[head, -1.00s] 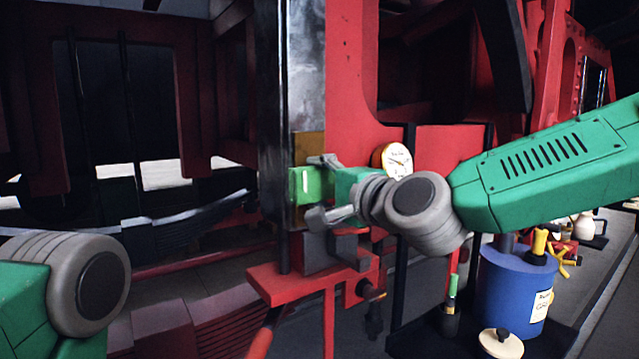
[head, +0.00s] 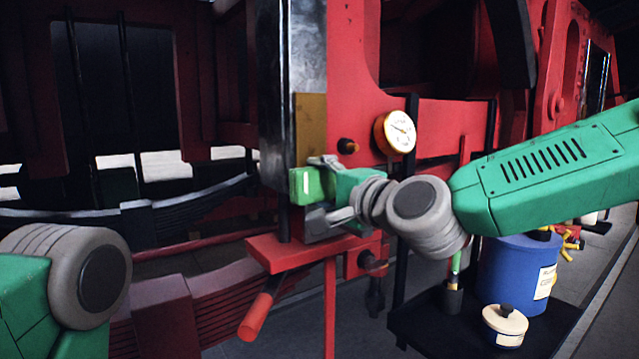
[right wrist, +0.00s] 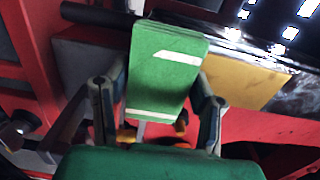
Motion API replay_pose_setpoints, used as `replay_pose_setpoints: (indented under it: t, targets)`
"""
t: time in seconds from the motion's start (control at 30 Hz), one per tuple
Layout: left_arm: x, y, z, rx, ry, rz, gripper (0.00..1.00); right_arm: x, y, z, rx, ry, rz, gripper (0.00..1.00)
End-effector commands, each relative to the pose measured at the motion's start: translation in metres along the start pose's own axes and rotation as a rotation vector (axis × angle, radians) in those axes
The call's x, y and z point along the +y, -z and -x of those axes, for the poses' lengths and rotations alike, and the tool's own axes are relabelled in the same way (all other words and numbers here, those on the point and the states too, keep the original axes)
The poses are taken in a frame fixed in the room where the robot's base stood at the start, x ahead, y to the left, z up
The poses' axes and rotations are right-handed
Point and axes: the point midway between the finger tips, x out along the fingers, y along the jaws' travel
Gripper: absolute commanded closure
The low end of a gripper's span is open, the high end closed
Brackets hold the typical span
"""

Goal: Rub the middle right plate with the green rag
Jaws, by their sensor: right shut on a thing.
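The green rag (head: 309,184), a folded pad with a white stripe, is in my right gripper (head: 328,190). In the right wrist view the rag (right wrist: 160,85) sits between the two fingers (right wrist: 160,112). A brass-coloured plate (head: 311,122) is on the upright by the red frame; it shows right of the rag in the right wrist view (right wrist: 250,83). In the head view the rag is at the plate's lower end and hides part of it. I cannot tell whether they touch. Of my left arm only a joint shows; its gripper is out of view.
A red ledge (head: 285,252) and a red handle (head: 262,312) are below the rag. A round gauge (head: 395,132) is on the red frame to the right. A blue drum (head: 515,275) and a cream lidded pot (head: 504,325) stand on a dark tray (head: 430,330).

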Motion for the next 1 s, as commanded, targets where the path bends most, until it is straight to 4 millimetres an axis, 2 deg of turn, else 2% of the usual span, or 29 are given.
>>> replay_pose_setpoints:
  t: [0.03,0.1,0.47,0.57,0.6,1.0]
  targets:
    - [0.0,0.0,-0.007,0.0,0.0,0.0,0.6,0.009,0.0,-0.001,0.0,-0.001,-0.001,0.73]
    - [0.0,-0.001,-0.01,0.0,0.0,0.0,0.6,0.013,0.0,-0.001,0.0,-0.001,0.0,0.73]
    - [0.0,-0.001,-0.01,0.0,0.0,0.0,0.6,0.016,0.0,-0.001,-0.001,-0.007,-0.003,0.72]
    - [0.0,-0.001,-0.012,0.0,0.0,0.0,0.6,0.017,0.0,0.006,-0.001,-0.008,-0.004,0.72]
    - [0.0,-0.001,-0.013,0.0,0.0,0.0,0.6,0.017,0.001,0.01,-0.001,-0.009,-0.005,0.76]
    - [0.0,-0.001,-0.019,0.0,0.0,0.0,0.6,0.015,0.0,0.051,0.0,-0.002,-0.001,0.76]
